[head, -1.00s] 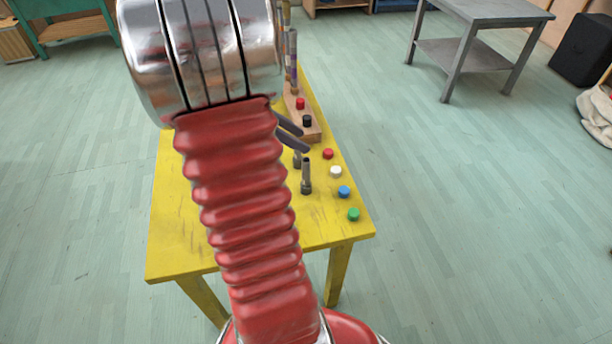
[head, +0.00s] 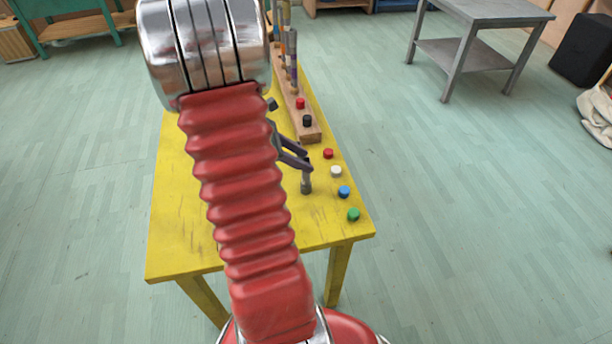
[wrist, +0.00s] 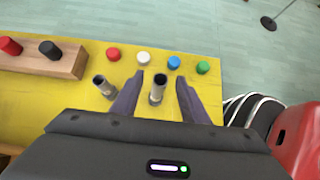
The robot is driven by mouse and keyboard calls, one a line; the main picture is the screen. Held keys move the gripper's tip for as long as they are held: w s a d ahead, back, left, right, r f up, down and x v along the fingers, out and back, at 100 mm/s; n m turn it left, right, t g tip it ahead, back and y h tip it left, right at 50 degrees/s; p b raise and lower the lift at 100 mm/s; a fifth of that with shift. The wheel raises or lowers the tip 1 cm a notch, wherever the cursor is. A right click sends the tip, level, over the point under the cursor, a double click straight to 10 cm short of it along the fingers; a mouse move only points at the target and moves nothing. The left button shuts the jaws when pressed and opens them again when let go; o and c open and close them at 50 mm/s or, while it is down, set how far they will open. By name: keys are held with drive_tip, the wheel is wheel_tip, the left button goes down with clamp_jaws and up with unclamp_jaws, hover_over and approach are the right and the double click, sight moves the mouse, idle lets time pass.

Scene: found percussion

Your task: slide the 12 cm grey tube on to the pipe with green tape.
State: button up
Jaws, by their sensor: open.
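Two short grey tubes stand upright on the yellow table; I cannot tell which is 12 cm. One grey tube (wrist: 157,91) stands between the fingers of my open gripper (wrist: 160,78) in the wrist view, with no clear contact. In the head view this tube (head: 306,186) is partly covered by my gripper (head: 309,160). The other grey tube (wrist: 105,87) stands just left of the fingers in the wrist view. Pipes (head: 291,60) stand in a wooden rack (head: 308,130), partly behind my arm. I cannot make out green tape on any of them.
Red, white, blue and green caps (head: 353,214) lie along the right edge of the yellow table (head: 180,240). A red and a black cap (head: 307,121) sit on the rack's near end. The table's front is clear. A grey metal table (head: 480,10) stands farther back.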

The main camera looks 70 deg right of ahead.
sight(306, 176)
drive_tip(key=x, duration=0.6)
idle(0.5)
clamp_jaws()
